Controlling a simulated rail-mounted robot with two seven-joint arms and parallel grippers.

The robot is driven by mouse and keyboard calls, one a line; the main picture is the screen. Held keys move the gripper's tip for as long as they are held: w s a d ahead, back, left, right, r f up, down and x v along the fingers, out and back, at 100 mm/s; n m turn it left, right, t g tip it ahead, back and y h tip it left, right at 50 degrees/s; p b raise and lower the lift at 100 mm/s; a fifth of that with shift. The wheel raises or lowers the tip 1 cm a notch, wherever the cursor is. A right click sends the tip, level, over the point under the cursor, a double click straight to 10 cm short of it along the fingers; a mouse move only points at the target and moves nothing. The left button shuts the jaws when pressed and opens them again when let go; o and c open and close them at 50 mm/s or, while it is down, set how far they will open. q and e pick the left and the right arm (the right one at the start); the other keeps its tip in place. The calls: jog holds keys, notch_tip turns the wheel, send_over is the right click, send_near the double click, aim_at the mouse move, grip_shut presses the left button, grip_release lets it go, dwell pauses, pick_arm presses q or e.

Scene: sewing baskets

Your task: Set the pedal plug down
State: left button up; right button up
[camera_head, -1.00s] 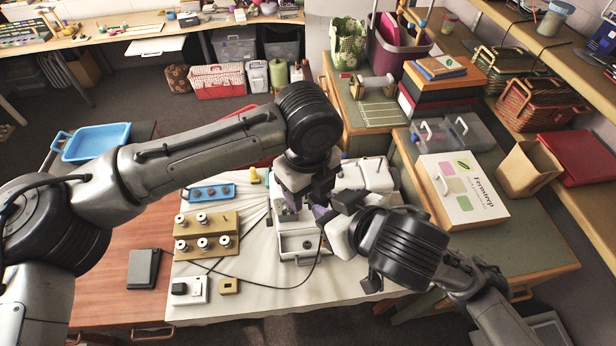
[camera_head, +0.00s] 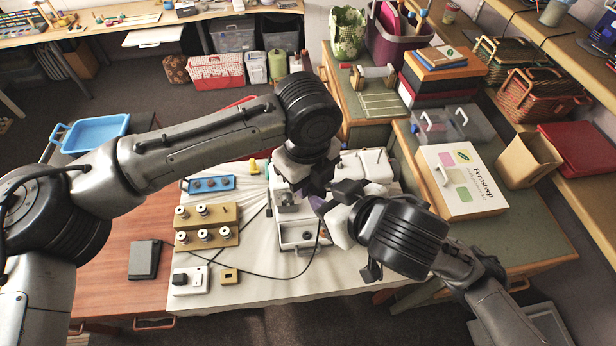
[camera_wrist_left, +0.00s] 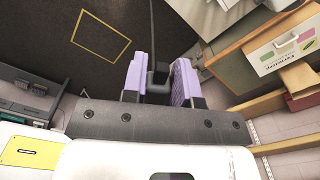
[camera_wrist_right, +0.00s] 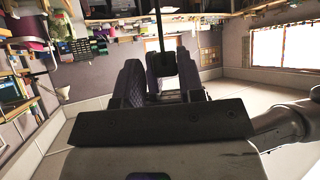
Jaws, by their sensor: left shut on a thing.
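The pedal plug (camera_wrist_left: 158,78) is a small black block on a dark cord. In the left wrist view it sits between the purple pads of my left gripper (camera_wrist_left: 158,82), which is shut on it. In the head view my left gripper (camera_head: 308,190) is over the white sewing machine (camera_head: 298,235), close to my right gripper (camera_head: 335,207); the plug is hard to make out there. The right wrist view shows the dark plug (camera_wrist_right: 163,65) between my right fingers (camera_wrist_right: 162,82), with gaps beside it. The grey pedal (camera_head: 145,259) lies on the brown table at left.
A spool stand (camera_head: 207,238), a blue tray (camera_head: 210,186), a white block with a black top (camera_head: 190,281) and a small tan block (camera_head: 229,276) stand on the white cloth (camera_head: 255,294). The pedal's cord (camera_head: 260,275) crosses the cloth. A white box (camera_head: 459,205) is at right.

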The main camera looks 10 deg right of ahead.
jog(key=o, duration=0.4)
jog(key=shift+o, duration=0.2)
jog(key=shift+f, duration=0.15)
jog(key=s+f+m+g, duration=0.2)
jog(key=s+f+g, duration=0.2)
jog(key=s+f, duration=0.75)
jog(key=s+f+m+g, duration=0.3)
jog(key=s+f+g, duration=0.35)
jog(key=f, duration=0.75)
jog(key=s+d+f+m+t+h, duration=0.1)
jog(key=s+d+f+m, duration=0.1)
jog(key=s+d+f, duration=0.45)
jog(key=w+d+r+n+t+h, duration=0.2)
jog(key=w+d+n+t+h, duration=0.1)
jog(key=d+n, duration=0.1)
jog(key=shift+w+d, duration=0.2)
jog(key=shift+d, duration=0.25)
